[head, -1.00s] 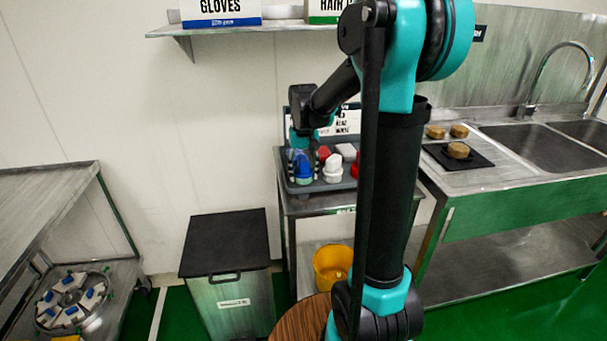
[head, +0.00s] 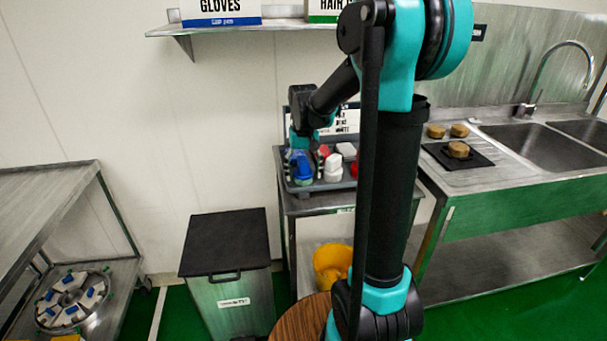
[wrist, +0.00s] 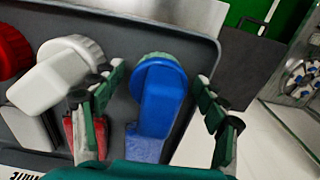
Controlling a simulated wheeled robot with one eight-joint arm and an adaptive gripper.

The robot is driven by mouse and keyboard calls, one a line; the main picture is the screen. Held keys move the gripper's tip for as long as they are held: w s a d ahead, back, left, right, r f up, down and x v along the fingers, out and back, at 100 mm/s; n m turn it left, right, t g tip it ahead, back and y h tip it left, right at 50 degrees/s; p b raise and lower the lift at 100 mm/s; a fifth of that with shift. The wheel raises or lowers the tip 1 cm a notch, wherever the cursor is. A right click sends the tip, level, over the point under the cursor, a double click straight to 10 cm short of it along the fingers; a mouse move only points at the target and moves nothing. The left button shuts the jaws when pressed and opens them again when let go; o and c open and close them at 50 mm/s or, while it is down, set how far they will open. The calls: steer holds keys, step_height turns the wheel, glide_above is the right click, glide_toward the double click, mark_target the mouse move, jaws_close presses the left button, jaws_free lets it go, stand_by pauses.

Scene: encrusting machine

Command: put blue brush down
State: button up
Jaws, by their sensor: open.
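The blue brush (wrist: 161,105) lies in the grey tray (wrist: 200,42), between the two spread fingers of my gripper (wrist: 152,100) in the wrist view. The fingers stand apart from it on both sides, so my gripper is open. In the head view the blue brush (head: 301,165) sits at the left end of the grey tray (head: 318,186), with my gripper (head: 303,155) over it and partly covering it.
A white brush (wrist: 62,72) and a red brush (wrist: 10,50) lie beside it in the tray. A dark-lidded bin (head: 225,243) stands left of the tray's stand. A yellow bucket (head: 331,262) is below. The sink (head: 550,145) is at right.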

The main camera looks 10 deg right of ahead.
step_height(320, 180, up, 12)
steer(key=shift+f, duration=0.25)
steer(key=s+d+f+t, duration=0.2)
steer(key=s+f, duration=0.8)
steer(key=s+d+f+t, duration=0.2)
steer(key=s+f, duration=0.8)
steer(key=s, duration=0.1)
steer(key=shift+s+f, duration=0.2)
steer(key=shift+f, duration=0.1)
